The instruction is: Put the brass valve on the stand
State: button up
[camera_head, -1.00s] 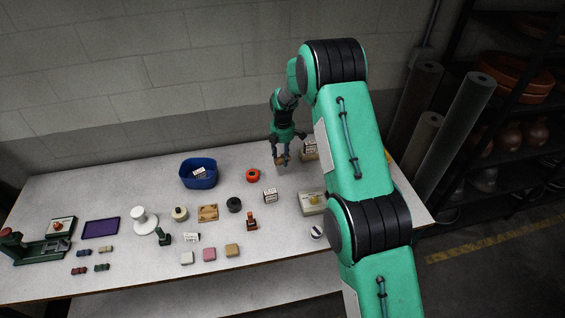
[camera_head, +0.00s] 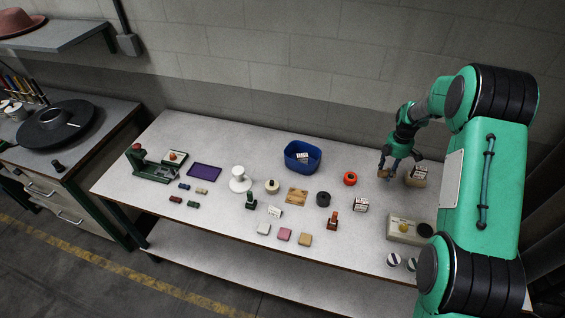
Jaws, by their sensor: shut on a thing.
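My gripper (camera_head: 387,167) is at the back right of the table, left of a tan block with a white label. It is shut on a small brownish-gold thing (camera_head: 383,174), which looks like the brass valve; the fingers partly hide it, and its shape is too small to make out. It seems to be held a little above the tabletop. A white stand (camera_head: 240,183), a round base with a short post and a wider top, is left of the middle of the table, well to the left of my gripper. Its top looks empty.
A blue bin (camera_head: 302,165) and a red-orange ring (camera_head: 350,178) lie between the stand and my gripper. The labelled tan block (camera_head: 416,181) is close on its right. Several small blocks line the front. A side bench (camera_head: 95,140) holds a dark hat-like disc.

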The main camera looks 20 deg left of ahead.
jog(key=shift+a, duration=0.15)
jog(key=s+a+r+n+p, duration=0.1)
jog(key=s+a+n, duration=0.3)
jog(key=a, duration=0.9)
jog(key=s+a+r+n+p, duration=0.15)
jog(key=s+a, duration=0.45)
jog(key=a, duration=0.8)
jog(key=s+a+r+n, duration=0.25)
jog(key=s+a, duration=0.25)
jog(key=a, duration=0.8)
jog(key=s+a+n+p, duration=0.1)
jog(key=s+a+n, duration=0.2)
jog(key=s+a, duration=0.8)
jog(key=shift+s+a+r, duration=0.15)
jog(key=shift+a, duration=0.35)
jog(key=p, duration=0.2)
send_over(238, 169)
jog(key=shift+s+f, duration=0.1)
jog(key=shift+f, duration=0.6)
jog(key=shift+a, duration=0.1)
